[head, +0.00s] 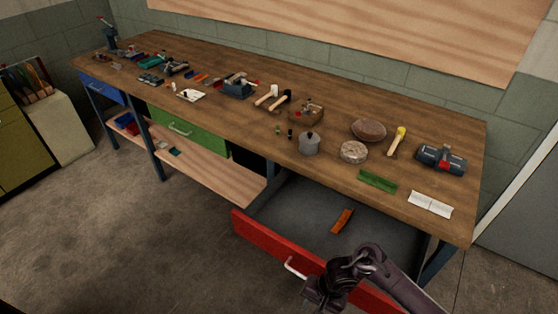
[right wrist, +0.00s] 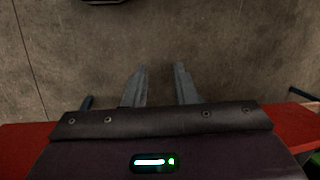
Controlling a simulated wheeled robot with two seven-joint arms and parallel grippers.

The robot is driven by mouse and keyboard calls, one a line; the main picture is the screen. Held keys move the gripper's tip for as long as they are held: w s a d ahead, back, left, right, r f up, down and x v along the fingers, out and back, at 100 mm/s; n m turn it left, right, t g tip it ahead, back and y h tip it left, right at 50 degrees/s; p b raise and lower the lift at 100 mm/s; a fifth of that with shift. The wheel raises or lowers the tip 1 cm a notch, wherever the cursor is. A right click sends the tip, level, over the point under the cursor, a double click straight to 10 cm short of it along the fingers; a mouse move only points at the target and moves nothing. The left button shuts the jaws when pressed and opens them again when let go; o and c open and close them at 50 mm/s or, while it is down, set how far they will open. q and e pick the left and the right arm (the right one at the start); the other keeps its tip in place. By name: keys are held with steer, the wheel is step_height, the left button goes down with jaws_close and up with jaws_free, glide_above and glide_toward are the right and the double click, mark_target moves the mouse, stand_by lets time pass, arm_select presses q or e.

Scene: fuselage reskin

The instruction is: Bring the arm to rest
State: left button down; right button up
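My right arm comes in from the lower right in the head view. Its gripper (head: 322,295) hangs by the front of the open red drawer (head: 290,250), close to the white handle (head: 295,268); I cannot tell whether they touch. In the right wrist view the two fingers (right wrist: 161,72) stand apart, with only bare floor between them. The red drawer front (right wrist: 25,140) shows behind the gripper body there. My left gripper is not in view.
A long wooden workbench (head: 240,120) holds many tools and parts. An orange piece (head: 342,221) lies in the drawer. A green strip (head: 377,181) and a white piece (head: 430,204) lie near the bench's front edge. The floor (head: 120,240) at left is clear.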

steer(key=s+d+f+n+t+b, duration=0.1)
steer(key=s+f, duration=0.2)
steer(key=f, duration=0.3)
steer(key=s+d+f+n+y+b, duration=0.1)
steer(key=s+f, duration=0.1)
steer(key=f, duration=0.5)
steer(key=s+d+f+n+t+b, duration=0.1)
steer(key=s+f, duration=0.2)
steer(key=f, duration=0.3)
steer(key=s+d+f+n+h, duration=0.1)
steer(key=s+d+f, duration=0.2)
steer(key=s, duration=0.4)
steer(key=s+d+f+n+h+b, duration=0.1)
steer(key=s+d+f+n, duration=0.1)
steer(key=s+d+f, duration=0.2)
steer(key=s+d+f+n+h+b, duration=0.1)
steer(key=s+d+f+h, duration=0.1)
steer(key=s, duration=0.8)
step_height(320, 180, down, 3)
steer(key=shift+s+d+r, duration=0.1)
steer(key=shift+s+d, duration=0.05)
steer(key=shift+d, duration=0.65)
steer(key=shift+c, duration=0.4)
